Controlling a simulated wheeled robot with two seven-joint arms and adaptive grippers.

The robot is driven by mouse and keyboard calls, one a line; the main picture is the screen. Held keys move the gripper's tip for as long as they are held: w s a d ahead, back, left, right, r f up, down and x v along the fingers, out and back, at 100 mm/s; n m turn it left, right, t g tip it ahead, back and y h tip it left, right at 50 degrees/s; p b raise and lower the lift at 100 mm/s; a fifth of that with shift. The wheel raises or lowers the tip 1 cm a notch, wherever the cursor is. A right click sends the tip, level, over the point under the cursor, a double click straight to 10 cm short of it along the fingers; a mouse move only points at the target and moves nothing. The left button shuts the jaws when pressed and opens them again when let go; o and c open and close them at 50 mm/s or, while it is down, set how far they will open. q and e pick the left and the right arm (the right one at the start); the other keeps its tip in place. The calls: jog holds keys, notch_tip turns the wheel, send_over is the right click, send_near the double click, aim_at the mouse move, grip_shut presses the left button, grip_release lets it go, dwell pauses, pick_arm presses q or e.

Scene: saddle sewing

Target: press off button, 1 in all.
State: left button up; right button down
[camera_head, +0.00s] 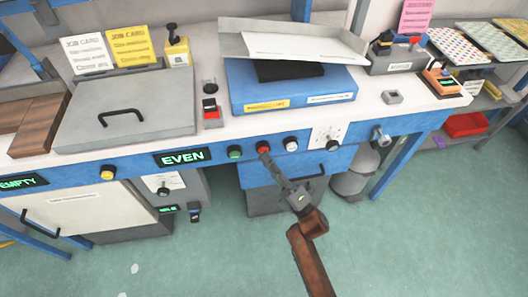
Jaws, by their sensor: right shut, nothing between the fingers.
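A red button (262,146) sits on the blue front panel of the bench, between a green button (235,152) and a white button (291,144). No label on these buttons is readable, so I cannot read which is marked off. My right gripper (268,158) is shut and empty. Its arm rises from the bottom of the view, and its tips are at the lower edge of the red button. I cannot tell whether they touch it or stop just short. My left gripper is not in view.
A lit display reading EVEN (182,157) is left of the buttons. A dial plate (326,134) and a grey knob (381,137) are to the right. A blue drawer with a handle (318,171) lies below. The floor in front is clear.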

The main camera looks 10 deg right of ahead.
jog(key=shift+w, duration=0.25)
jog(key=shift+s, duration=0.2)
dwell(0.4)
jog(key=shift+s+p, duration=0.35)
jog(key=shift+s, duration=0.45)
jog(key=shift+s, duration=0.1)
jog(key=s+p, duration=0.1)
jog(key=s, duration=0.3)
jog(key=shift+s+p, duration=0.4)
dwell(0.4)
